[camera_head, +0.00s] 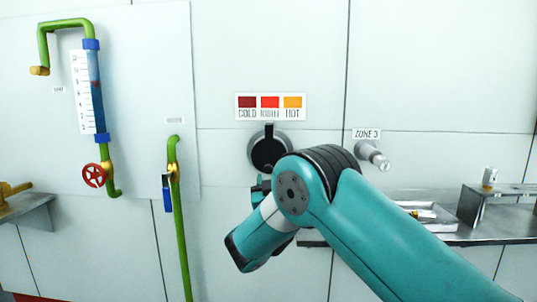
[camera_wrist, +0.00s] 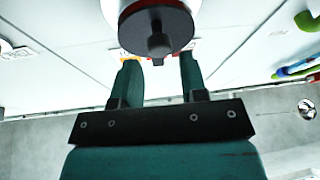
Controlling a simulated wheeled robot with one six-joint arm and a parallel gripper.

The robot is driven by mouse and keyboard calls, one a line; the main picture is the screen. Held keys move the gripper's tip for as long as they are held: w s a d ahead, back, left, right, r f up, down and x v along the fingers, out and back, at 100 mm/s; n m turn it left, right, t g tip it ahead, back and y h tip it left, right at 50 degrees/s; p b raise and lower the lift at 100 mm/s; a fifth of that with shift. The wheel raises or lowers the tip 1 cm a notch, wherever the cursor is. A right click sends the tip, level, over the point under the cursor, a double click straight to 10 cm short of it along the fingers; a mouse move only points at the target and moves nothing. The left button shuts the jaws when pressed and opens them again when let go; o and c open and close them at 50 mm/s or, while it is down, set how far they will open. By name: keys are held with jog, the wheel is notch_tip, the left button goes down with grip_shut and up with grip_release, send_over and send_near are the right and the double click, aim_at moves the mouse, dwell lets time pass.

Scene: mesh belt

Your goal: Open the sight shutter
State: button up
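The sight shutter (camera_head: 269,153) is a black disc in a grey ring on the white wall, under a label plate (camera_head: 270,107) with dark red, red and orange patches. A short black tab points up from it toward the label. In the wrist view the shutter (camera_wrist: 156,28) appears upside down at the top, its tab pointing down, with a thin red line along its rim. My gripper (camera_wrist: 158,60) is open, its two fingers apart on either side of the tab in the picture. Contact cannot be told. In the head view my arm mostly hides the gripper.
A grey knob (camera_head: 373,155) marked ZONE 3 sticks out to the right. A steel shelf (camera_head: 462,236) with a tray is at lower right. Green pipes, a gauge (camera_head: 92,92), a red handwheel (camera_head: 94,175) and a blue-handled valve (camera_head: 167,193) are at left.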

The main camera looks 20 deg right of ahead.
aim_at(269, 151)
jog(key=shift+p+x, duration=2.3)
jog(key=shift+x, duration=0.25)
grip_shut()
